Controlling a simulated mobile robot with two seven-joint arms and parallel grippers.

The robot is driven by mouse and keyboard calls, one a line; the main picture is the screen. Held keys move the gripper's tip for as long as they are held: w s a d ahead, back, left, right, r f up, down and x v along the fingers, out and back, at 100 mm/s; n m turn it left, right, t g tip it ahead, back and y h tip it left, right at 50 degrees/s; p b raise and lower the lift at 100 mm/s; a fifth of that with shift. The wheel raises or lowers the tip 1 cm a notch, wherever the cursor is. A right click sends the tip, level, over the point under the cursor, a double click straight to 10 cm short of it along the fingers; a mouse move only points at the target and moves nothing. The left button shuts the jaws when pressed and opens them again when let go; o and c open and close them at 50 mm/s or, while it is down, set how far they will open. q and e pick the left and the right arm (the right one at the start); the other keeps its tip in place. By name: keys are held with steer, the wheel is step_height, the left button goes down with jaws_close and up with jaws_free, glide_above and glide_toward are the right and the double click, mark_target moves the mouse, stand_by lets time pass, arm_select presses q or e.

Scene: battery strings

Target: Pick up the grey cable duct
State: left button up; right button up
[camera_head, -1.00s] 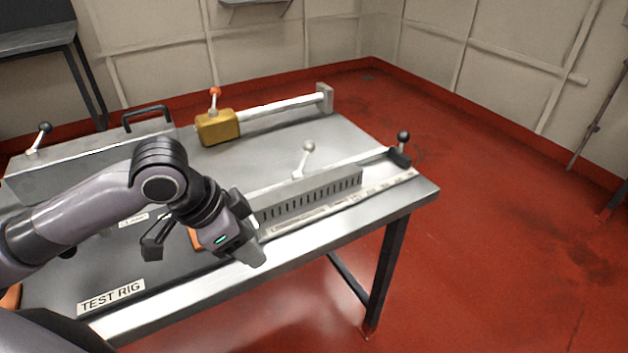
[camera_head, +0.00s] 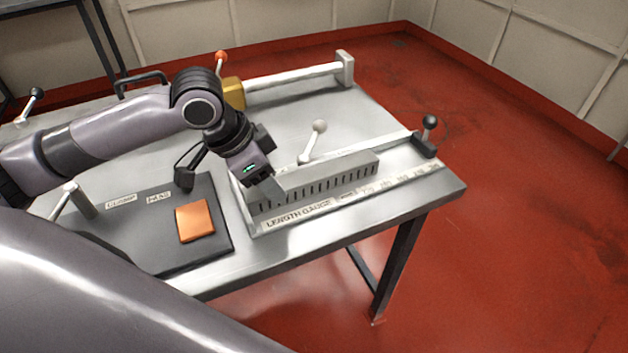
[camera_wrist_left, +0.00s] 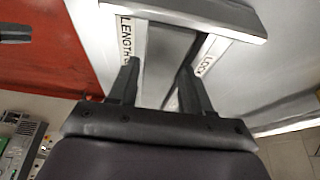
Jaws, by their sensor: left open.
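The grey cable duct (camera_head: 330,177), a long bar with a row of slots along its front, lies in the length gauge (camera_head: 295,222) on the metal table. My left gripper (camera_head: 268,190) is at the duct's left end, pointing down. Its near finger covers part of that end. In the left wrist view the two fingers (camera_wrist_left: 158,70) are spread apart above the gauge, between its labelled strips. My right gripper is not in view.
An orange block (camera_head: 195,221) lies on a dark mat (camera_head: 150,256) left of the gauge. A white-knobbed lever (camera_head: 315,140) stands behind the duct, and a black-knobbed one (camera_head: 428,135) at the gauge's right end. A yellow block (camera_head: 234,92) on a rail is farther back.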

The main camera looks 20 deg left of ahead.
arm_select(q)
steer(key=shift+w+d+f, duration=0.1)
steer(key=shift+f, duration=0.25)
steer(key=c, duration=0.8)
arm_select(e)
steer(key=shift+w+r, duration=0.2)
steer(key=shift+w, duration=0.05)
arm_select(q)
steer(key=shift+r, duration=0.1)
